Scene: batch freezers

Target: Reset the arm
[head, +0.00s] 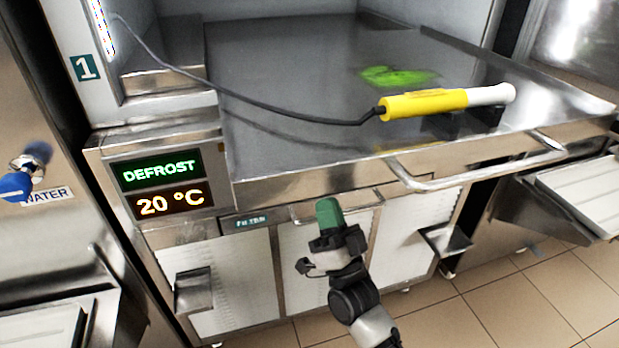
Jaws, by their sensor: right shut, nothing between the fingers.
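My right gripper (328,212) is in the lower middle of the head view, in front of the steel cabinet below the shelf. Its green tip points up, and its fingers are shut with nothing held. My right arm (352,297) comes up from the bottom edge. My left gripper is not in view. A yellow and white handheld tool (425,104) lies on a dark holder (470,122) on the steel shelf (300,80), above and to the right of my right gripper. A dark cable runs from the tool to the left.
A bar handle (480,172) sticks out from the shelf front. A display (157,187) reads DEFROST and 20 °C. A blue valve knob (17,186) is at the left, beside a WATER label. A white tray (585,190) is at the right. Tiled floor (500,310) lies open below.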

